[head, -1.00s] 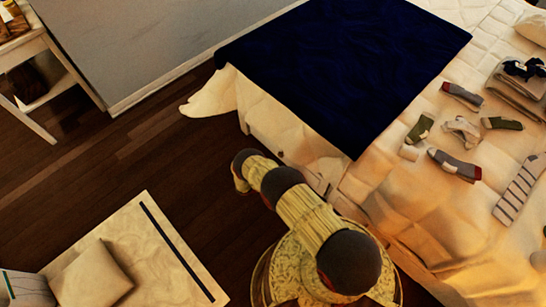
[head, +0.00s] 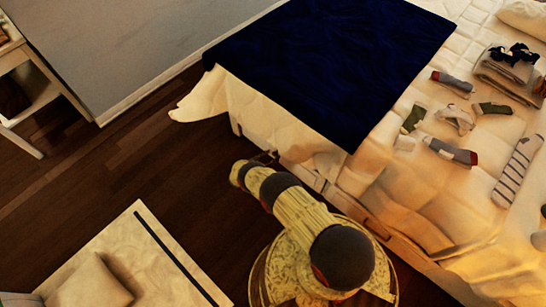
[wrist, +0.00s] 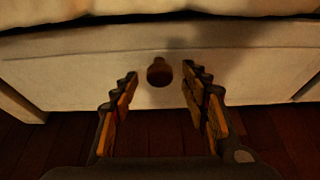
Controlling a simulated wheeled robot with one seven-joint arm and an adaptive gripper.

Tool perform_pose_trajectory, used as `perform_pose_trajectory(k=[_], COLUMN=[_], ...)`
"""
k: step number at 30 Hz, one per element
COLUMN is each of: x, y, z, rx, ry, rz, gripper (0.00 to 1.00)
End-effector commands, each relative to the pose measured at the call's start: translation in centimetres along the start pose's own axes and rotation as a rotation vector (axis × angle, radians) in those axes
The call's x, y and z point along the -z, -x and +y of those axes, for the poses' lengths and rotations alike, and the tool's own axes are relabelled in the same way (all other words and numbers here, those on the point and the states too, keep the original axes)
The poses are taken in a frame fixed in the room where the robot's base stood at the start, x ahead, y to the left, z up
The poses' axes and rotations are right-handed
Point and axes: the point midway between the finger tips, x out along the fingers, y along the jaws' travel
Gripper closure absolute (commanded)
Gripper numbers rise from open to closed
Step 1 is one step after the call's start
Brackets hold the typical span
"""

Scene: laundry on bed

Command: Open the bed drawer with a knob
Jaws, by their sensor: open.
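The bed drawer front (wrist: 80,65) is a pale panel under the mattress in the wrist view, and it looks shut. A round brown knob (wrist: 159,72) sticks out near its middle. The fingers do not appear to touch the knob. In the head view, my arm reaches to the low side of the bed (head: 395,240); the knob is hidden there and the fingers are hard to make out.
A dark blue blanket (head: 320,60) covers part of the bed. Several socks (head: 450,150) and folded clothes (head: 508,75) lie on top. A pale rug (head: 130,245) with a cushion (head: 92,285) lies at lower left. Dark floor (head: 110,160) is clear beside the bed.

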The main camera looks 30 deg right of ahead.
Motion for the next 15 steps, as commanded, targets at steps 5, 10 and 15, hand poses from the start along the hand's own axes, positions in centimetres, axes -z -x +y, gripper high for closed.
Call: perform_pose_trajectory(k=[5,10,15], x=[0.0,-0.1,-0.1], y=[-1.7,-2.0,-2.0], z=[0.1,0.1,0.1], rx=[0.001,0.000,0.000], ry=[-0.003,-0.001,-0.001], rz=[-0.001,0.000,0.000], gripper=[0.55,0.55,0.55])
